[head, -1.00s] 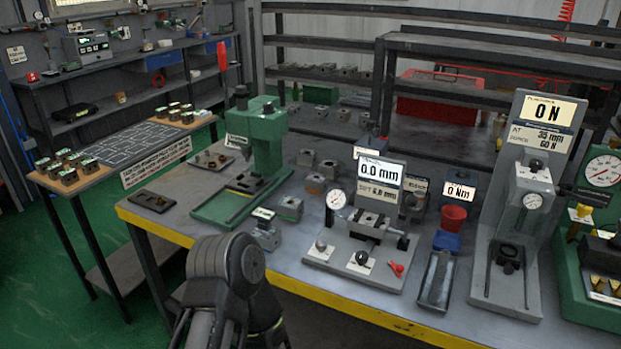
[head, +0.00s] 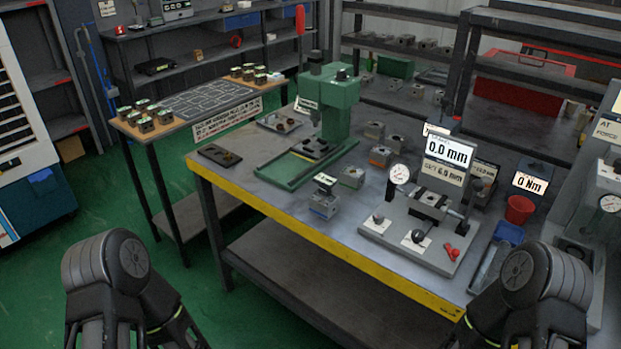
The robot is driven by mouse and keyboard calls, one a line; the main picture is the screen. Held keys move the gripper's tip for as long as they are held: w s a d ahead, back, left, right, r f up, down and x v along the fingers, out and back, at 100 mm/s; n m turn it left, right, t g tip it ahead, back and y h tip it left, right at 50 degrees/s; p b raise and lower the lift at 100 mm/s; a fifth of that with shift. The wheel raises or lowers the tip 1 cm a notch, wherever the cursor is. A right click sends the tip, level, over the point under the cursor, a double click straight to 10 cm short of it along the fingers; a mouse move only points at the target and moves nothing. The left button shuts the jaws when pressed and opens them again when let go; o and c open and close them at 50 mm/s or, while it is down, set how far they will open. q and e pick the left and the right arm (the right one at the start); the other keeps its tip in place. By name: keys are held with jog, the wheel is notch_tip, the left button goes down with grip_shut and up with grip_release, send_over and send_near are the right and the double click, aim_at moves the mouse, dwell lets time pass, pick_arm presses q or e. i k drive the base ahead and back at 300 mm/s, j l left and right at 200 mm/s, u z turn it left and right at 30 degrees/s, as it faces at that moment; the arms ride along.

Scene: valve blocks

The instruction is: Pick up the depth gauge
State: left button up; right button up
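I cannot tell for certain which item is the depth gauge. A grey measuring fixture (head: 386,231) stands on the bench, with a round white dial (head: 399,174) at its left and a display (head: 449,152) reading 0.0 mm. Knobs and a red piece (head: 450,252) lie on its front plate. A small block with a little display (head: 324,200) stands to the left of it. Only dark arm links of mine show at the bottom left and bottom right. Both grippers are outside the picture.
A green press (head: 327,105) stands at the back of the yellow-edged bench (head: 270,222). A red cup (head: 519,209) stands right of the fixture. A side table (head: 205,103) with several small blocks is at the left. Green floor is open at front left.

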aim_at(325, 181)
jog(key=i+j+z, duration=0.15)
jog(key=z, duration=0.25)
jog(key=i+j+z, duration=0.15)
jog(key=z, duration=0.3)
jog(key=i+j+z, duration=0.1)
jog(key=j+z, duration=0.3)
